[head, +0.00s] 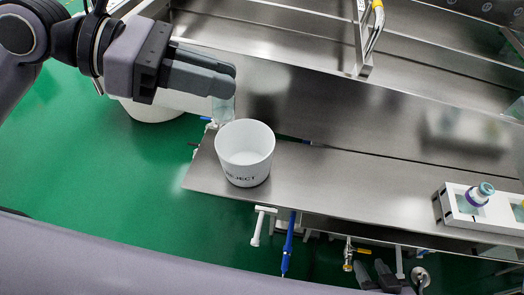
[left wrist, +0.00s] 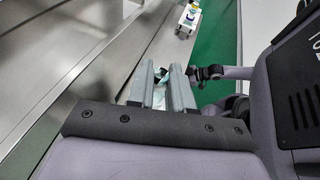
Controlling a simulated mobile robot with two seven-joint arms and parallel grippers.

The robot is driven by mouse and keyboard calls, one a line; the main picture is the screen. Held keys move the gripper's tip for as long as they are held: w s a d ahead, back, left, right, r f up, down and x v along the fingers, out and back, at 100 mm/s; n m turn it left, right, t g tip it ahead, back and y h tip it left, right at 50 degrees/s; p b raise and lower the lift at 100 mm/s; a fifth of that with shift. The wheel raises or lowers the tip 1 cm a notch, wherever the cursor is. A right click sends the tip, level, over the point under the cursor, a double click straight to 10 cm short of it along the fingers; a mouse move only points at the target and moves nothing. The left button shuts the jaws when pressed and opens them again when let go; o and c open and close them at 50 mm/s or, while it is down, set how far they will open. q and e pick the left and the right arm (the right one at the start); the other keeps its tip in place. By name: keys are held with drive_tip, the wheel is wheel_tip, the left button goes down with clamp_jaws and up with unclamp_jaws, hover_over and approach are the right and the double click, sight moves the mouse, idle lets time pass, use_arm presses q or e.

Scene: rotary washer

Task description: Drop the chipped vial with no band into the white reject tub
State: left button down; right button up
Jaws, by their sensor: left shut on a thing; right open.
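My left gripper (head: 222,82) is shut on a pale, see-through vial (head: 223,110), which hangs down from the fingertips. Its chip and any band cannot be made out. In the left wrist view the vial (left wrist: 159,101) shows partly between the fingers. The white reject tub (head: 244,172), marked REJECT, stands upright on the steel bench. In the head view the vial is just above the tub's back left rim; the height gap is unclear. The tub looks empty inside. My right gripper (head: 377,274) is open and empty at the bottom, in front of the bench edge.
A white rack (head: 456,213) at the right holds a vial (head: 480,194) with a teal top and purple band. Another white round container (head: 152,111) is partly hidden behind my left arm. A steel pipe (head: 368,40) rises at the back. The middle bench top (head: 350,170) is clear.

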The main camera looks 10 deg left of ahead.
sight(221, 113)
use_arm(q)
drive_tip(key=shift+d, duration=0.35)
drive_tip(key=shift+w+f, duration=0.1)
wheel_tip(221, 113, down, 6)
drive_tip(key=b, duration=0.4)
use_arm(e)
drive_tip(key=f, duration=0.4)
drive_tip(key=shift+d+f, duration=0.15)
drive_tip(key=shift+d, duration=0.2)
use_arm(q)
drive_tip(key=c, duration=0.9)
unclamp_jaws()
drive_tip(key=shift+c, duration=0.2)
drive_tip(key=shift+a, duration=0.1)
